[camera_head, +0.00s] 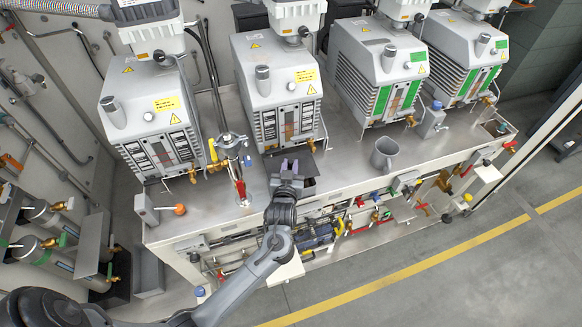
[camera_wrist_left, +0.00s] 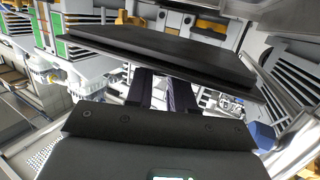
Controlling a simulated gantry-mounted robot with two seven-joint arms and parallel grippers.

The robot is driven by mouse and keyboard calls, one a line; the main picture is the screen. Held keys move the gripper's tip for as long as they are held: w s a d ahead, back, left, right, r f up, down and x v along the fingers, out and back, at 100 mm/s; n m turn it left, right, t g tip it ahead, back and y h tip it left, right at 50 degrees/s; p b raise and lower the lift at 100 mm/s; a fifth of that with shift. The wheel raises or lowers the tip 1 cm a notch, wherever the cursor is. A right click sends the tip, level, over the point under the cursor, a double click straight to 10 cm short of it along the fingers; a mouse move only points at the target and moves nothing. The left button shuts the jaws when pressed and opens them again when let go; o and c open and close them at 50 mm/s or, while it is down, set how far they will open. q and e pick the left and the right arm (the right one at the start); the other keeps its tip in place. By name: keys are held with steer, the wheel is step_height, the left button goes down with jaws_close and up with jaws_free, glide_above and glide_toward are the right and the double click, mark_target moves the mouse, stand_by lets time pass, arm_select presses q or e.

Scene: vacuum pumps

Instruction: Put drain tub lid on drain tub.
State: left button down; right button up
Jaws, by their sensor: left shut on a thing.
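My left gripper (camera_head: 287,172) is over the front edge of the steel bench, before the second pump from the left. It is shut on the dark flat drain tub lid (camera_wrist_left: 165,50), which spans the upper part of the left wrist view, slightly tilted in that picture. In the head view the lid (camera_head: 292,158) is a dark plate just beyond the fingers, partly hidden by them. A dark opening (camera_head: 309,186), which looks like the drain tub, shows in the bench just right of the gripper. The lid and gripper hide part of it. I cannot tell whether the lid touches it. My right gripper is out of view.
Several grey vacuum pumps (camera_head: 277,85) stand along the bench (camera_head: 345,165) behind the gripper. A valve with a red handle (camera_head: 240,188) stands close to the left. A grey jug (camera_head: 384,153) stands to the right. Pipes and valves run below the front edge.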

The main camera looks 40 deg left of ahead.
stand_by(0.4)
arm_select(q)
steer(key=shift+r+p, duration=0.1)
steer(key=shift+p, duration=0.3)
steer(key=shift+f+b, duration=1.05)
steer(key=shift+f, duration=1.35)
steer(key=shift+f+b, duration=0.55)
steer(key=shift+f, duration=0.15)
steer(key=c, duration=0.9)
jaws_free()
